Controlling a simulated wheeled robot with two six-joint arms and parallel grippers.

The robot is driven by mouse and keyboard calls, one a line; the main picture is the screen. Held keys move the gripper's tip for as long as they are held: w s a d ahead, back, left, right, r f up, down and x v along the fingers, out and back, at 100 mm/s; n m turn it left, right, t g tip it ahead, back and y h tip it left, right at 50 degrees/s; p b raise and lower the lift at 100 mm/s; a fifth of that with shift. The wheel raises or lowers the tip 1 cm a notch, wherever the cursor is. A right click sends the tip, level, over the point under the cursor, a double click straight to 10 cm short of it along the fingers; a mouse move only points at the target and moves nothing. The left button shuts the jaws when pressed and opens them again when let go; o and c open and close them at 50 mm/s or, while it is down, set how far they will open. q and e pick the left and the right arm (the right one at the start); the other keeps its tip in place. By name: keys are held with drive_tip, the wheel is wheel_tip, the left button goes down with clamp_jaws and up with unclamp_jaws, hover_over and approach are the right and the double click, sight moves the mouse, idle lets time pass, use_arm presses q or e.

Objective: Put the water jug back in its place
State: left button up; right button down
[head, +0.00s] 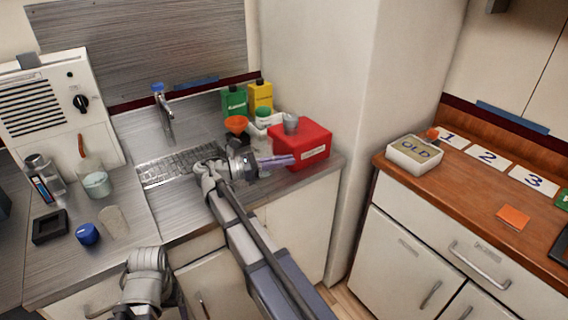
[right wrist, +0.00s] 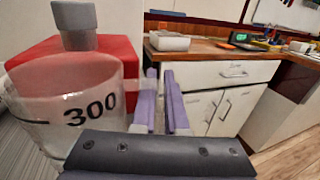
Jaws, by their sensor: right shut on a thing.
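The water jug (right wrist: 62,115) is a clear, see-through cup marked 300, close up on the left in the right wrist view. Its handle (right wrist: 130,88) reaches between the purple fingers of my right gripper (right wrist: 166,100). The jug looks upright. In the head view my right gripper (head: 278,161) is over the sink counter's right end, in front of the red can (head: 318,143); the jug is hard to make out there. My left arm shows at the bottom left, but its gripper does not show clearly.
Green (head: 234,101) and yellow (head: 260,95) bottles and an orange funnel (head: 236,124) stand behind my right gripper. A pale rounded patch (head: 114,220) lies on the left counter beside a blue cup (head: 88,234). A box marked OLD (head: 414,165) sits on the wooden counter (head: 470,200).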

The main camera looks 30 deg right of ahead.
drive_tip(key=shift+f, duration=0.1)
drive_tip(key=shift+f, duration=0.15)
drive_tip(key=c, duration=0.9)
unclamp_jaws()
drive_tip(key=shift+c, duration=0.2)
drive_tip(key=shift+r, duration=0.25)
